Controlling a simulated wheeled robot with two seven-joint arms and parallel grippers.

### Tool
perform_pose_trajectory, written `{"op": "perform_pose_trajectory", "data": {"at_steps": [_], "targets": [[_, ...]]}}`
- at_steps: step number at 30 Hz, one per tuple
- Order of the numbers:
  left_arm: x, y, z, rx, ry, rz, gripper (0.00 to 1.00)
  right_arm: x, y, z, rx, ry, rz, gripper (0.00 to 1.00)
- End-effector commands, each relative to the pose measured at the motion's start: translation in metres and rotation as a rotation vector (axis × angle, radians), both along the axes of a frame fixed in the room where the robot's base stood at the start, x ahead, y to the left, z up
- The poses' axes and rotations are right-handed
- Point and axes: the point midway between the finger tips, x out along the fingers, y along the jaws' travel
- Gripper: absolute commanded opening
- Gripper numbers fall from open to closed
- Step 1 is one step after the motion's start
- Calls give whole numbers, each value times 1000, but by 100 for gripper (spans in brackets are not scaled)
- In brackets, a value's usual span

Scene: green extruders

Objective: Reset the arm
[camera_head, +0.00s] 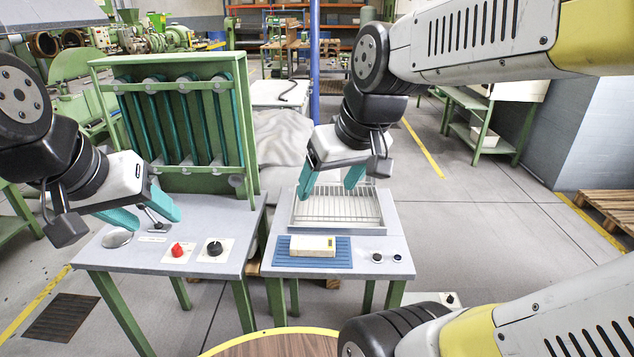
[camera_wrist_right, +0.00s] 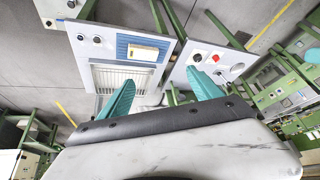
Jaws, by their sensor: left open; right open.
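My left gripper (camera_head: 150,212) has teal fingers spread apart and hovers over the left grey table (camera_head: 215,225), near a small metal dish (camera_head: 117,238). My right gripper (camera_head: 330,180) is open and empty above the metal tray with a wire rack (camera_head: 335,210) on the right table. Its two teal fingers also show apart in the right wrist view (camera_wrist_right: 160,95), with nothing between them. A pale yellow box (camera_head: 312,246) lies on the blue ribbed mat (camera_head: 345,255) in front of the tray; the box also shows in the right wrist view (camera_wrist_right: 143,52).
A green frame with teal tubes (camera_head: 175,130) stands on the left table. A red knob (camera_head: 177,249) and a black knob (camera_head: 214,248) sit near that table's front. Black buttons (camera_head: 387,257) sit right of the mat. A round wooden top (camera_head: 280,346) is in the foreground.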

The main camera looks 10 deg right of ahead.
Motion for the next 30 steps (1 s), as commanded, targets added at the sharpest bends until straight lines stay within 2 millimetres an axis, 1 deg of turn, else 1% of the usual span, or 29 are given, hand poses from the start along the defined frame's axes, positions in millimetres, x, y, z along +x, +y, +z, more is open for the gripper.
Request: {"op": "perform_pose_trajectory", "data": {"at_steps": [1,3,7,30], "targets": [[0,0,0,0,0,0,52,-12,1,2,34,-20,-37,74],[0,0,0,0,0,0,52,-22,3,3,74,-33,-80,74],[0,0,0,0,0,0,52,-31,5,4,110,-43,-116,74],[0,0,0,0,0,0,52,-31,5,4,114,-44,-121,74]]}}
